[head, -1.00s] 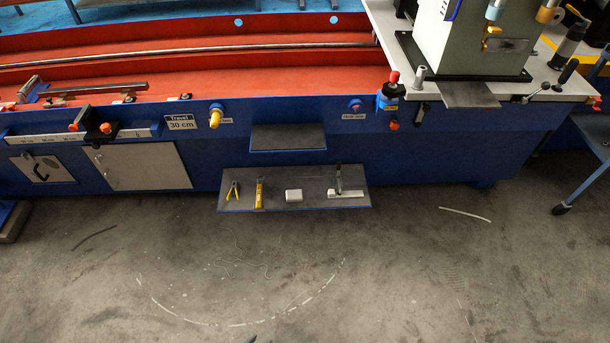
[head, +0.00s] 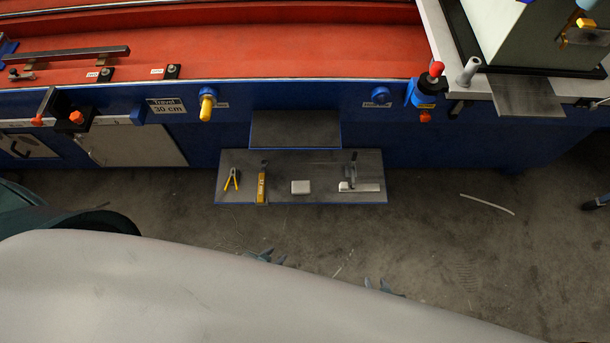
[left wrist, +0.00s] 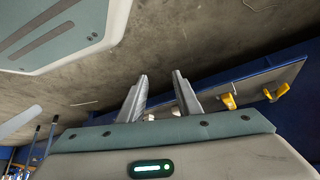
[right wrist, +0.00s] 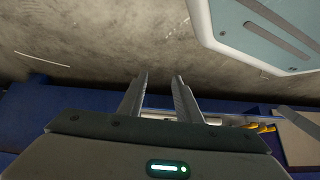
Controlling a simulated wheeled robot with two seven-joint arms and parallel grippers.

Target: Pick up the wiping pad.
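The wiping pad (head: 300,187), a small pale block, lies on the dark lower shelf (head: 325,197) in the head view, between the yellow tool and a pale bar. My left gripper (head: 265,256) is below and left of the pad in the picture, apart from it. Its two fingers stand apart in the left wrist view (left wrist: 160,76), with nothing held. My right gripper (head: 384,288) is lower and to the right, also apart from the shelf. Its fingers are spread and empty in the right wrist view (right wrist: 160,77).
Yellow-handled pliers (head: 232,180), a yellow tool (head: 262,187) and a pale bar with a dark upright part (head: 362,187) share the shelf. A smaller dark ledge (head: 295,134) juts out above it. The blue machine stands behind. Bare floor (head: 440,230) lies in front.

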